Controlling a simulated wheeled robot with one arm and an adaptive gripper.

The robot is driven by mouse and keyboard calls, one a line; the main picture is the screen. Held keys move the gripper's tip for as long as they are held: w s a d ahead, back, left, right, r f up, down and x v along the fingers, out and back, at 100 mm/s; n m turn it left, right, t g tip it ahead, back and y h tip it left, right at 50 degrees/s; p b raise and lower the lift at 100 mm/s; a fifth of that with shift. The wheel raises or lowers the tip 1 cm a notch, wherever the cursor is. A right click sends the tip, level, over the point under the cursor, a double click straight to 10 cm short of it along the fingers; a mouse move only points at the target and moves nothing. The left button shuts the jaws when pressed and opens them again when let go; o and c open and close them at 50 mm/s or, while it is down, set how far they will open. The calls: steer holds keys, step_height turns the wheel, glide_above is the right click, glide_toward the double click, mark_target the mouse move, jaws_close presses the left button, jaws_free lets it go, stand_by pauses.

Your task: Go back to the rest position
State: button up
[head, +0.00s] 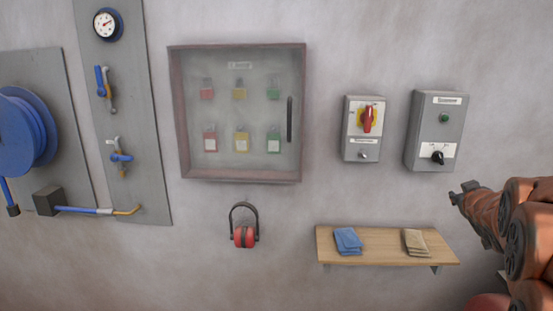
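My gripper (461,192) is at the right side of the head view, at the end of my orange arm. It points left, in front of the wall, below the grey box with the black knob (437,157) and above the right part of the wooden shelf (385,233). It appears clear of both. The fingers are small and dark here, so I cannot tell whether they are apart. I see no object held in them.
A shut glass-fronted padlock cabinet (174,110) hangs mid-wall, with red ear defenders (244,236) below. A red-handled switch box (363,145) is right of it. The shelf bears blue (348,240) and beige (415,242) cloths. A blue hose reel (25,130) and valve panel (140,190) are left.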

steer(key=s+a+f+m+g+y, duration=0.1)
steer(key=s+a+f+g, duration=0.2)
steer(key=s+a+f, duration=0.4)
steer(key=s+a+f+m+g+y, duration=0.1)
steer(key=s+a+f+g, duration=0.3)
steer(key=s, duration=0.5)
steer(key=s+a+f+g+y, duration=0.1)
steer(key=s+a+f+g, duration=0.2)
steer(key=s+a, duration=0.45)
steer(key=s+a+f+g+y, duration=0.1)
steer(key=s+a+f+g, duration=0.1)
steer(key=s+a, duration=0.4)
steer(key=s+a+f+n+g+y, duration=0.1)
steer(key=s+a, duration=0.5)
steer(key=s, duration=0.7)
steer(key=shift+s+f+g+y, duration=0.25)
steer(key=shift+f+g+y, duration=0.2)
steer(key=shift+g, duration=0.75)
steer(key=shift+d, duration=0.1)
